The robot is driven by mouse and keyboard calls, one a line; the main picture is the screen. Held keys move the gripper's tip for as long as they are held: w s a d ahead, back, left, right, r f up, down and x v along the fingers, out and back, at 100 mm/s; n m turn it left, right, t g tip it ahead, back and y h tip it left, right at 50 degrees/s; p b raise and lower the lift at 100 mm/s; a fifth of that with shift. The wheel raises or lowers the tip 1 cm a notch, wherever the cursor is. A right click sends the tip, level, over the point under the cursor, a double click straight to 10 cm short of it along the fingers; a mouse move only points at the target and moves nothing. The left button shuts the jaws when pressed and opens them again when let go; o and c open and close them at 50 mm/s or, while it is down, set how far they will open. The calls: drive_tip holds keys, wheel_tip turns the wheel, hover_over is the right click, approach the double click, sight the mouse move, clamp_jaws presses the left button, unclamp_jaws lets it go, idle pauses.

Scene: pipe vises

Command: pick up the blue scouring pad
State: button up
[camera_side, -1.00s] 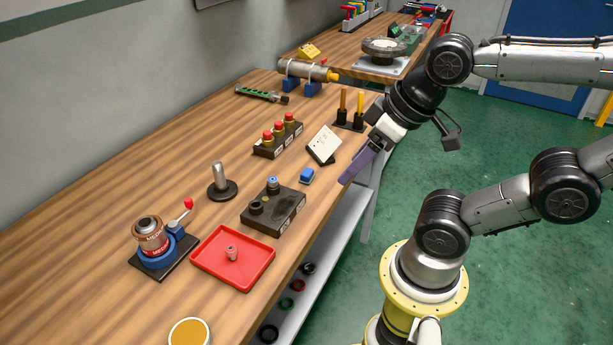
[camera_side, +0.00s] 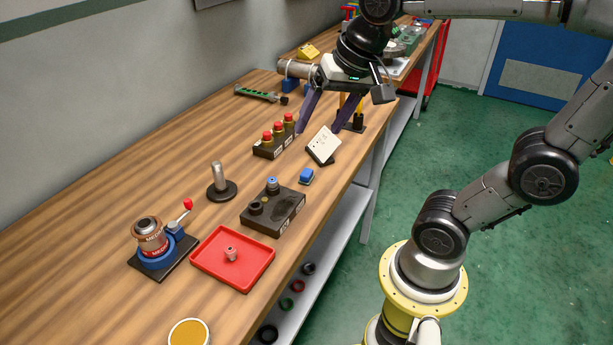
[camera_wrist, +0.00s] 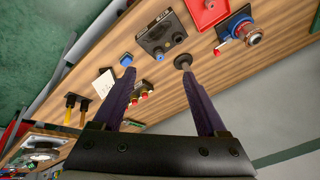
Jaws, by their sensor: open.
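The blue scouring pad (camera_side: 306,176) is a small blue block with a paler edge, lying on the wooden bench near its front edge. My gripper (camera_side: 319,130) is open and empty, with its two purple fingers spread above the bench, behind the pad and above the white card on its stand. In the wrist view the pad (camera_wrist: 127,59) shows just beyond the tip of the left finger, not between the fingers. The fingers of the gripper (camera_wrist: 158,72) look apart from it. Nothing hides the pad.
A tilted white card (camera_side: 324,144) stands just behind the pad. A dark block with knobs (camera_side: 273,208) lies in front of it. Red-topped buttons (camera_side: 279,134) are to the left rear. A red tray (camera_side: 233,270) and upright metal post (camera_side: 219,180) are farther off.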

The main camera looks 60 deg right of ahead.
drive_tip(key=w+d+f+m+g, duration=0.1)
drive_tip(key=w+d+m, duration=0.3)
drive_tip(key=w, duration=0.2)
drive_tip(key=m+g, duration=0.4)
drive_tip(key=m, duration=0.1)
hover_over(307, 172)
wheel_tip(307, 172, down, 11)
drive_tip(key=shift+n, duration=0.3)
wheel_tip(307, 172, down, 13)
drive_tip(key=shift+w+f, duration=0.1)
drive_tip(key=shift+f, duration=0.05)
clamp_jaws()
